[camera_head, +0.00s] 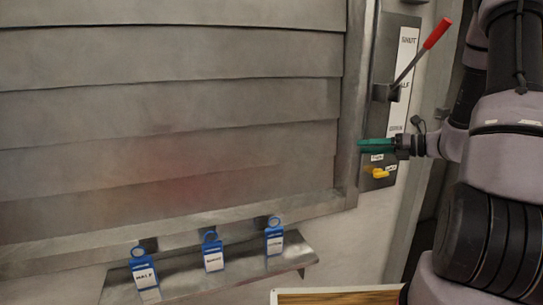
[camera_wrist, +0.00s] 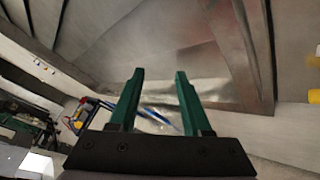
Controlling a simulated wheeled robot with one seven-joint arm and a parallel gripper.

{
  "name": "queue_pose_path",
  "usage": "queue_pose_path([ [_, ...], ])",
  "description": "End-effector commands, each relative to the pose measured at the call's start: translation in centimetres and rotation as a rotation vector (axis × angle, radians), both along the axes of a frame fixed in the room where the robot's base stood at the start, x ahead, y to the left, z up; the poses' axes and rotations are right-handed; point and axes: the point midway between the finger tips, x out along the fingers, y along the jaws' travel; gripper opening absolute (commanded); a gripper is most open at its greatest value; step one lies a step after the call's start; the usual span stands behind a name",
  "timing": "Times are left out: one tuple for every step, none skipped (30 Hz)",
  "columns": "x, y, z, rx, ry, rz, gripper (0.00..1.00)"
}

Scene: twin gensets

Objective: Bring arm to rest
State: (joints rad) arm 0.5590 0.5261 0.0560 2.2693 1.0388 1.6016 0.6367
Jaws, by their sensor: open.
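My gripper (camera_head: 376,146) has green fingers and shows at the right of the head view, in front of the lower part of the lever panel. In the wrist view my gripper (camera_wrist: 160,100) has its two green fingers apart with nothing between them. My arm fills the right side of the head view. A lever with a red handle (camera_head: 437,33) points up and right on the panel (camera_head: 381,55), beside a white label strip marked SHUT and HALF. A yellow knob (camera_head: 379,174) sits just below the gripper.
A large slatted metal louvre (camera_head: 170,100) fills the left and middle. Below it a metal shelf (camera_head: 190,284) bears three blue tags: one marked HALF (camera_head: 144,272), a middle one (camera_head: 213,255) and a right one (camera_head: 274,239). A wood-coloured board (camera_head: 335,297) shows at the bottom edge.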

Motion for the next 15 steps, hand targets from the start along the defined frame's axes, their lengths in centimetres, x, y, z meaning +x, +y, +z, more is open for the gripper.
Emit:
queue_pose_path([
  [-1.3,1.9,1.8,-0.098,-0.070,0.091,0.49],
  [-2.2,2.8,2.5,-0.156,-0.109,0.144,0.49],
  [-3.3,3.9,3.4,-0.231,-0.163,0.213,0.49],
  [-4.2,4.7,4.1,-0.288,-0.205,0.265,0.49],
  [-5.1,5.3,4.6,-0.343,-0.247,0.315,0.49],
  [-6.3,6.1,5.4,-0.418,-0.304,0.383,0.49],
  [-7.2,6.7,5.9,-0.474,-0.349,0.435,0.49],
  [-8.1,7.1,6.4,-0.528,-0.394,0.484,0.49],
  [-9.3,7.7,7.0,-0.602,-0.454,0.550,0.49],
  [-10.2,8.0,7.4,-0.658,-0.501,0.601,0.49],
  [-11.1,8.2,7.8,-0.713,-0.547,0.649,0.49],
  [-12.2,8.5,8.4,-0.785,-0.611,0.712,0.49],
  [-13.0,8.6,8.8,-0.840,-0.660,0.760,0.49],
  [-13.8,8.7,9.1,-0.896,-0.708,0.807,0.49],
  [-14.8,8.8,9.7,-0.969,-0.773,0.868,0.49],
])
